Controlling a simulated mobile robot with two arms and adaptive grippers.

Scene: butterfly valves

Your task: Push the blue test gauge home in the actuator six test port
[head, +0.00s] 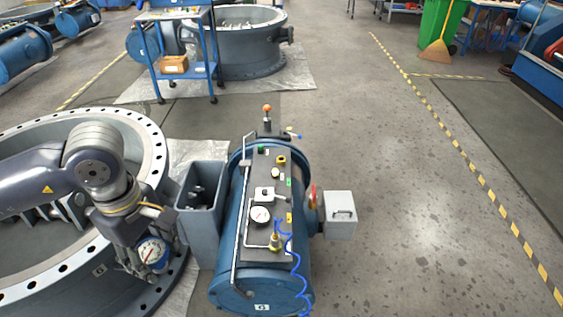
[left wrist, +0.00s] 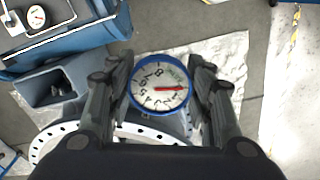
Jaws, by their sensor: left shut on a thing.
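The blue test gauge (head: 152,252) has a blue rim and a white dial with a red needle. My left gripper (head: 144,262) is shut on it and holds it over the near right rim of the big flanged ring, left of the actuator. In the left wrist view the gauge (left wrist: 160,84) sits between the two fingers of my left gripper (left wrist: 161,80), dial facing the camera. The blue actuator cylinder (head: 228,257) lies to the right, with a dark panel (head: 264,186) on top. I cannot tell which fitting is the test port. My right gripper is not in view.
The panel carries a fixed white gauge (head: 260,216), a brass fitting (head: 275,242) with a coiled blue hose (head: 298,262), and a pipe rail (head: 240,215). An open grey box (head: 203,222) stands between gripper and actuator.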

